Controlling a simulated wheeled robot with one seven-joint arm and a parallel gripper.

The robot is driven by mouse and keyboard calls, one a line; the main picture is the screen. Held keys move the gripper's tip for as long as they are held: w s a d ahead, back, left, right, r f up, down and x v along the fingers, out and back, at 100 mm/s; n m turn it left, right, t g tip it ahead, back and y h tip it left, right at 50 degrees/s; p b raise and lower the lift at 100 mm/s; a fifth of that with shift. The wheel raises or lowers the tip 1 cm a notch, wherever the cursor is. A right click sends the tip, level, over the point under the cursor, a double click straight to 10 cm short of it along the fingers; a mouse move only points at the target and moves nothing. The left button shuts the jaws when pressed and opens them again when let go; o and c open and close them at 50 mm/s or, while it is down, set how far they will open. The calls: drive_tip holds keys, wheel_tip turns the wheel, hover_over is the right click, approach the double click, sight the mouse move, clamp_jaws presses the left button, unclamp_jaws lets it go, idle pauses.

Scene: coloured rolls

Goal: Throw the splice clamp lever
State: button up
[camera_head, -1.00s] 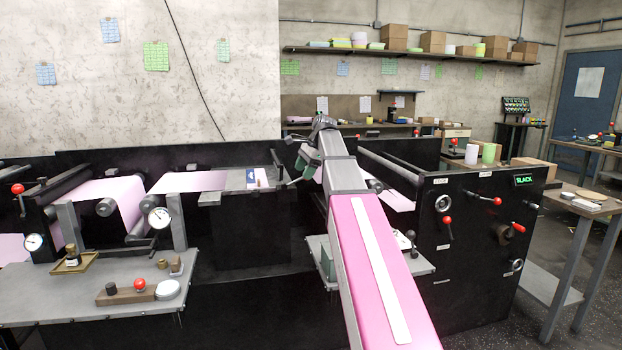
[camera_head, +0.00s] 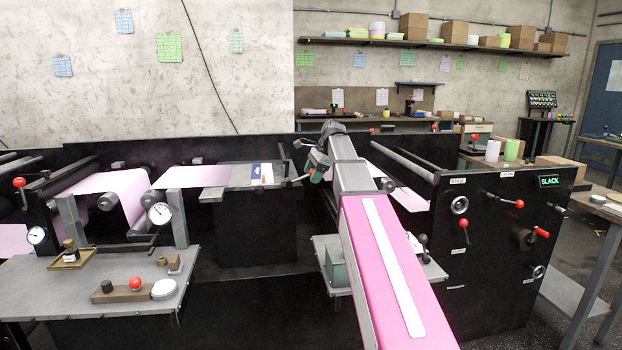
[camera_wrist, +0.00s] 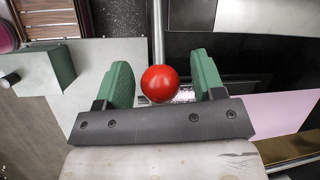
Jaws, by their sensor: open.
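A lever with a red ball knob (camera_wrist: 159,83) and a straight silver rod (camera_wrist: 158,35) shows in the wrist view. My gripper (camera_wrist: 160,80) is open, its two green fingers apart on either side of the knob, with a gap visible on both sides. In the head view my gripper (camera_head: 312,163) is beside the right end of the grey splice table (camera_head: 240,177). A small red patch, seemingly the knob, shows by the fingers there. The lever's base is hidden, and no label on it is readable.
Pink web (camera_head: 190,177) runs over rollers at left. A grey side shelf (camera_head: 95,290) holds a red-knobbed block (camera_head: 115,295). A green block (camera_wrist: 40,72) sits left of my gripper.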

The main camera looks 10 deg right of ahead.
drive_tip(key=shift+x, duration=0.9)
clamp_jaws()
drive_tip(key=shift+a+r, duration=0.2)
drive_tip(key=shift+r, duration=0.45)
unclamp_jaws()
drive_tip(key=v, duration=1)
drive_tip(key=shift+d+r, duration=0.25)
drive_tip(key=shift+r, duration=0.1)
